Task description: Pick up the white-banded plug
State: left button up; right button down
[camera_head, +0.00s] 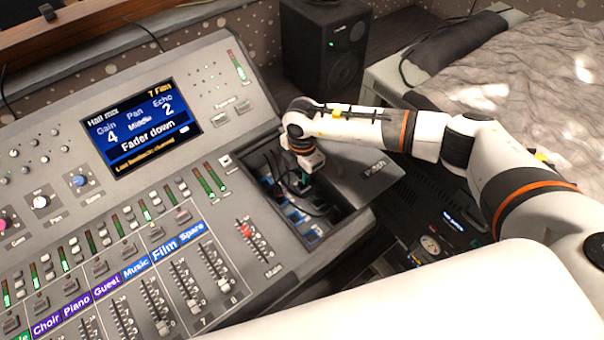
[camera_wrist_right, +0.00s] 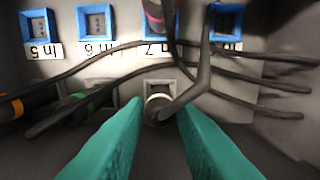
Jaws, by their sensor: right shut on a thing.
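The white-banded plug (camera_wrist_right: 158,103) is a dark plug with a pale ring, seen in the right wrist view between the teal fingertips of my right gripper (camera_wrist_right: 160,125). The gripper is shut on it. The plug is in front of a grey-framed socket below the label In 7; I cannot tell whether it is seated in it. Its dark cable bends up to the right. In the head view my right gripper (camera_head: 301,181) reaches down into the patch recess of the mixing desk, and the plug cannot be made out there. My left gripper is not in view.
Blue-framed sockets (camera_wrist_right: 97,22) line the panel. Pink-banded (camera_wrist_right: 154,16), orange-banded (camera_wrist_right: 16,107) and green-banded (camera_wrist_right: 80,101) plugs are close by, with loose cables crossing. The mixing desk (camera_head: 222,185) lies left of the recess; a black speaker (camera_head: 325,50) stands behind.

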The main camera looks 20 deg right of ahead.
notch_tip(320, 180, up, 21)
jog(key=b, duration=0.2)
dwell(0.9)
